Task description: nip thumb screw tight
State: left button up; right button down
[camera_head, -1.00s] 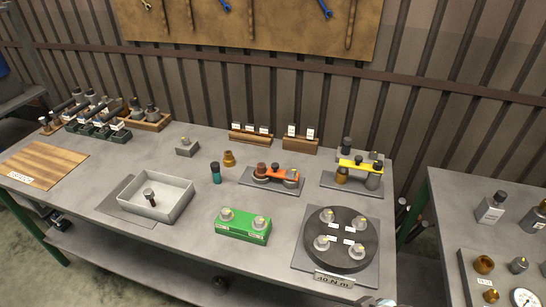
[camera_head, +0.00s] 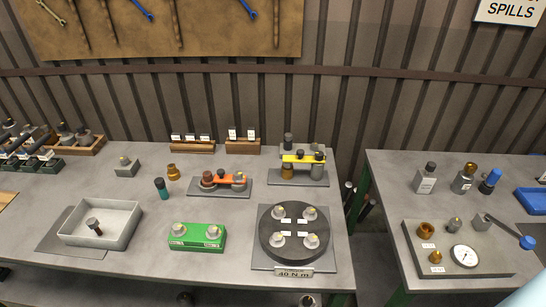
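No part in view can be told for sure as the thumb screw; the fittings are small at this distance. A dark-headed screw-like part (camera_head: 94,226) leans in the grey tray (camera_head: 66,238). A green block (camera_head: 197,245) carries two grey knobbed fittings with labels. A round black plate (camera_head: 292,257), on a base marked 40 N m, bears several grey fittings with pale tops. A grey plate on the right bench (camera_head: 457,262) holds a dial gauge (camera_head: 464,257), brass and grey fittings, and a blue-ended lever (camera_head: 510,233). Neither of my grippers is in view.
An orange-barred fixture (camera_head: 231,180) and a yellow-barred fixture (camera_head: 304,159) stand at the back of the left bench. A teal-bodied part (camera_head: 162,188) and a brass part (camera_head: 173,172) stand loose. A gap separates the benches. A blue tray (camera_head: 533,200) lies far right.

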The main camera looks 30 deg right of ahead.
aim_at(319, 156)
jog(key=z, duration=1.25)
